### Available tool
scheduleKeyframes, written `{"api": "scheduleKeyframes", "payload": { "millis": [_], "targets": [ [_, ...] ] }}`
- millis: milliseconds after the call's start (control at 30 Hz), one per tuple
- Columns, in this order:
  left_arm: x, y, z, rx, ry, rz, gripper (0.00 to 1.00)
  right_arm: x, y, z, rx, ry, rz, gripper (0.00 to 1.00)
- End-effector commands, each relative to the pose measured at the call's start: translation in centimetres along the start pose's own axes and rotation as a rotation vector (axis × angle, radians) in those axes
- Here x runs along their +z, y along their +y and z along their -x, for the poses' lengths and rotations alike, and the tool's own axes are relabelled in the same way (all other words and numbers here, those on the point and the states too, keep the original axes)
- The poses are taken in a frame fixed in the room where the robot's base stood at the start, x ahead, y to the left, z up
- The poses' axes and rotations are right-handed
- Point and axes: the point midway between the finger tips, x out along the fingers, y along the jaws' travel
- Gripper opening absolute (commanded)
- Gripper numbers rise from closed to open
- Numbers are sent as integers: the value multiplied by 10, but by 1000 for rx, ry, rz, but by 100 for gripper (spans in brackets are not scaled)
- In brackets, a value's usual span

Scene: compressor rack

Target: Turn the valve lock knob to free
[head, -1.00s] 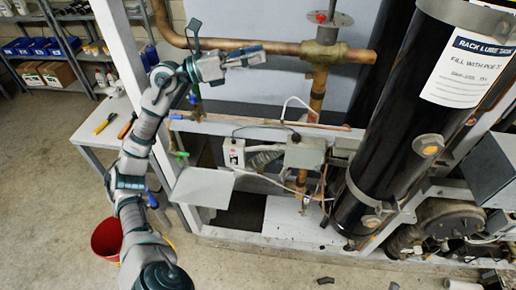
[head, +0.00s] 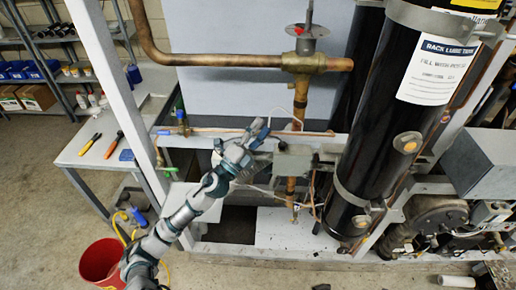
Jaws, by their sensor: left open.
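A brass valve (head: 303,63) sits on the copper pipe in the upper middle of the head view. A round grey disc-like part (head: 308,31) with a small red piece (head: 298,30) stands on top of it. I cannot tell for sure which part is the lock knob. My left gripper (head: 262,130) is open and appears empty, below and left of the valve, in front of the frame's crossbar. It is apart from the valve in the picture. It partly hides the small boxes behind it. My right gripper is not in view.
A copper pipe (head: 215,59) runs left from the valve. A grey box (head: 293,160) is just right of my gripper. A tall black cylinder (head: 375,110) stands to the right. A red bucket (head: 101,262) and a workbench (head: 82,155) are at left.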

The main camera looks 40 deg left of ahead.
Motion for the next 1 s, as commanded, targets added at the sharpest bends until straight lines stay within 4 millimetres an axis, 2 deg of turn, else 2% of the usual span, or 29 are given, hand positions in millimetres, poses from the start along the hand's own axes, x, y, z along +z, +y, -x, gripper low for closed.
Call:
{"api": "scheduleKeyframes", "payload": {
  "millis": [200,400,600,1000],
  "targets": [
    [2,37,23,70,-117,134,51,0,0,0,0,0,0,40],
    [3,58,38,114,-186,206,51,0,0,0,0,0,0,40],
    [4,65,42,128,-209,228,51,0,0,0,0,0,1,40],
    [4,65,42,128,-208,227,51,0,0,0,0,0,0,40]
  ]
}}
